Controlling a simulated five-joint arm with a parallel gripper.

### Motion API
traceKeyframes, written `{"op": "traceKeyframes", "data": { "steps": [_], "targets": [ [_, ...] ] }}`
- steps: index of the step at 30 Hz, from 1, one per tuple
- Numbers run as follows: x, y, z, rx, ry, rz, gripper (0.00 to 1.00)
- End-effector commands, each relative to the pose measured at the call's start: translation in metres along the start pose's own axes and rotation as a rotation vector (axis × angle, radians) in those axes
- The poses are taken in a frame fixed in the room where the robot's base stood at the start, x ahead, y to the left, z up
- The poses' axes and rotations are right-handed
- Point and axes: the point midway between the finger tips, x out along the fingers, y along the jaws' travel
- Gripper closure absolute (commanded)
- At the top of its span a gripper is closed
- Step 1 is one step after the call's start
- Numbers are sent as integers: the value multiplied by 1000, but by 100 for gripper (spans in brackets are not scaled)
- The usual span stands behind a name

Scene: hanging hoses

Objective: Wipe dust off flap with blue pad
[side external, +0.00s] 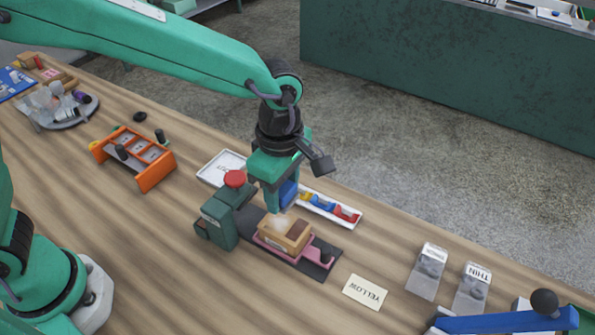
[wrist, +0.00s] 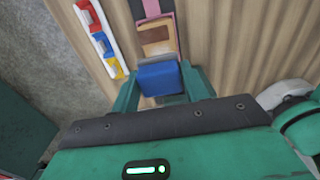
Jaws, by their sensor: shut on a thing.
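My gripper (side external: 278,203) is shut on the blue pad (side external: 288,193), a small block held between the fingers. In the wrist view the blue pad (wrist: 158,77) shows between the two green fingers. A small cardboard box (side external: 285,235) sits in a pink holder (side external: 306,262), below the pad and slightly toward the front. Its top flap (side external: 280,223) has a pale, dusty-looking patch. In the wrist view the box (wrist: 155,36) lies just beyond the pad. I cannot tell whether the pad touches the flap.
A green press-like fixture with a red knob (side external: 235,178) stands just left of the box. A white tray of coloured pieces (side external: 330,207) lies behind it. An orange rack (side external: 135,158) stands farther left.

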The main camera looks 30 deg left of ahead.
Motion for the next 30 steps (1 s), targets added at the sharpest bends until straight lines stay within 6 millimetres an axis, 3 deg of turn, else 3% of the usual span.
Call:
{"op": "traceKeyframes", "data": {
  "steps": [24, 30],
  "targets": [
    [78, 0, -2, -1, 2, -3, 77],
    [76, 0, -21, -3, 0, -1, 77]
  ]
}}
